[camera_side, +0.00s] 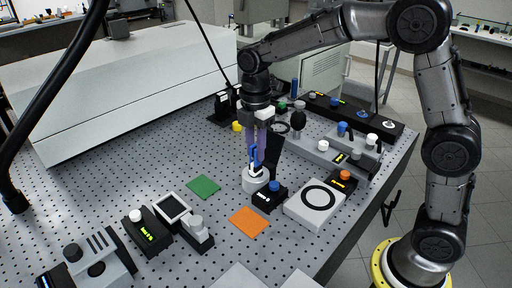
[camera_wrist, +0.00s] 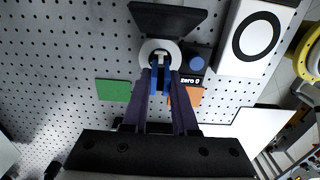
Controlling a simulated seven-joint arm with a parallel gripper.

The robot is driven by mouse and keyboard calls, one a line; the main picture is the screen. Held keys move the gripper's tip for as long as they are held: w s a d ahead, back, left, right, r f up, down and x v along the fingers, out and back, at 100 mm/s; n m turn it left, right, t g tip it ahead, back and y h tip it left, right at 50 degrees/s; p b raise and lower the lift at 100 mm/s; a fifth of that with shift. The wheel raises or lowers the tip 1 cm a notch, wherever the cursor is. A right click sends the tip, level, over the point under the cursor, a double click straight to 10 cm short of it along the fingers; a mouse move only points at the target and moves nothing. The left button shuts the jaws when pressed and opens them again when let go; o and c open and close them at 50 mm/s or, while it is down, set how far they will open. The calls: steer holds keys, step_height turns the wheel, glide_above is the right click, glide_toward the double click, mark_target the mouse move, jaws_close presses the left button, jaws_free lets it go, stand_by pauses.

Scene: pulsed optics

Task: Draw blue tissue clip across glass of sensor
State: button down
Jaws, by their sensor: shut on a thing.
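My gripper (camera_side: 256,150) points down with its purple fingers shut on the blue tissue clip (camera_side: 254,157). In the wrist view the clip (camera_wrist: 160,78) shows between the fingertips. The clip is upright over a round white stand (camera_side: 254,181); I cannot tell whether it is seated in it or just above it.
A black box with a blue knob (camera_side: 269,198) and a tilted black plate (camera_wrist: 167,18) flank the stand. A white box with a black ring (camera_side: 316,203) is to the right. Green (camera_side: 202,187) and orange (camera_side: 249,222) sheets lie flat. Perforated table is bare between them.

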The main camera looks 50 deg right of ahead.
steer(key=shift+a, duration=0.65)
stand_by(0.6)
steer(key=shift+r, duration=0.1)
step_height(320, 180, up, 7)
stand_by(0.7)
stand_by(0.4)
steer(key=shift+d+f, duration=0.45)
steer(key=shift+f, duration=0.65)
steer(key=shift+d+f, duration=0.4)
steer(key=shift+f, duration=0.7)
steer(key=shift+d+f, duration=0.45)
steer(key=shift+f, duration=0.65)
steer(key=shift+f, duration=0.3)
steer(key=shift+a, duration=0.9)
stand_by(0.7)
